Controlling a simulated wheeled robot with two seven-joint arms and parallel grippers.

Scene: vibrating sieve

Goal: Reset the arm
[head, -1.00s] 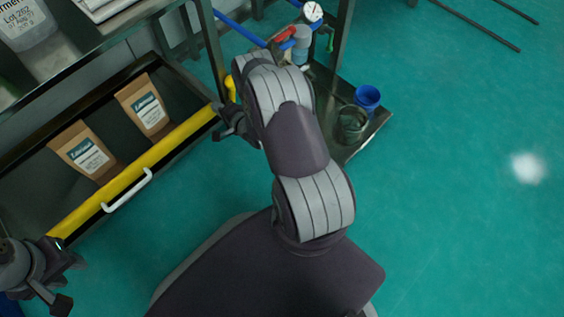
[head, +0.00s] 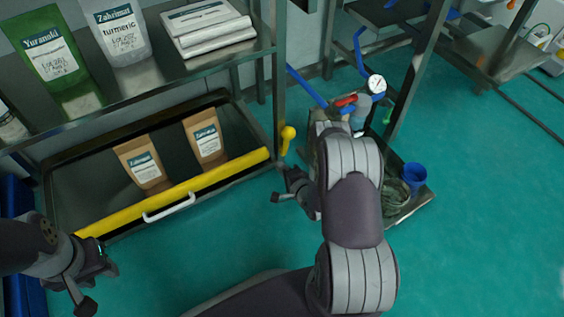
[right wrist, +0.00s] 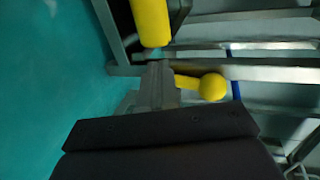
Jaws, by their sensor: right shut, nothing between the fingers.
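My right arm reaches forward across the middle of the head view. Its right gripper (head: 281,197) hangs low over the green floor, right of the drawer's yellow front. In the right wrist view the right gripper (right wrist: 157,82) is shut and empty, with a yellow knob (right wrist: 212,87) just beside its fingers and the end of a yellow bar (right wrist: 151,20) above. My left gripper (head: 92,285) is at the lower left, in front of the drawer. I cannot tell whether its fingers are apart, and I see nothing held in it.
An open drawer (head: 80,185) with a yellow front and white handle (head: 170,208) holds two brown pouches (head: 143,167). The shelf above bears a green pouch (head: 50,58), a white pouch and white packs. A blue cup (head: 415,175) stands on a low platform. Floor is clear at right.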

